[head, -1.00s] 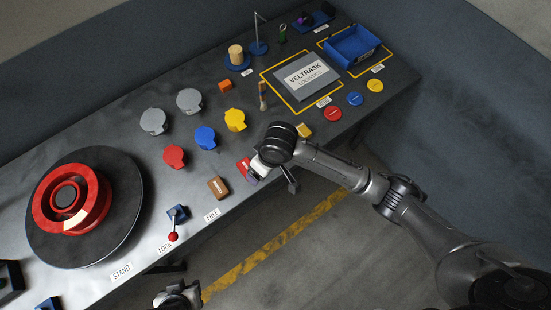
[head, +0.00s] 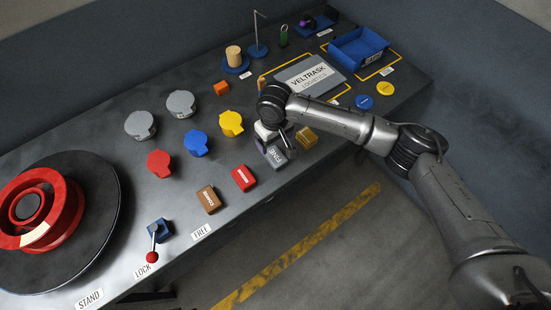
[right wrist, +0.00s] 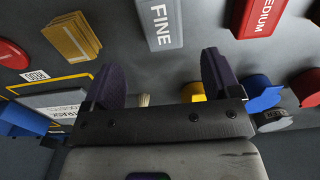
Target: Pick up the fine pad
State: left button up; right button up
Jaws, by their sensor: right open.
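The fine pad is a grey block (head: 277,156) with FINE on its top. It lies near the front edge of the bench, between the red medium pad (head: 244,178) and a tan pad (head: 306,138). In the right wrist view the fine pad (right wrist: 160,22) is at the top middle. My right gripper (head: 275,139) is over the pad's far end and hides part of it. In the right wrist view its two dark fingers (right wrist: 161,80) are spread with nothing between them, and the pad is beyond them. My left gripper is not in view.
A brown pad (head: 208,199) lies left of the red one. Behind stand red (head: 159,164), blue (head: 197,143) and yellow (head: 231,123) capped pieces. A small lever (head: 154,238) and a turntable with a red wheel (head: 72,215) are at left. A blue bin (head: 358,50) is at the back right.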

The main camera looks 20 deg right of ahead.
aim_at(274, 153)
jog(key=shift+a+f+b, duration=0.1)
jog(key=shift+f+b, duration=0.25)
jog(key=shift+f, duration=1.5)
jog(key=shift+a+f+b, duration=0.1)
jog(key=shift+f+b, duration=0.55)
jog(key=shift+f, duration=1.65)
jog(key=shift+c, duration=0.2)
jog(key=shift+c, duration=0.8)
jog(key=c, duration=0.8)
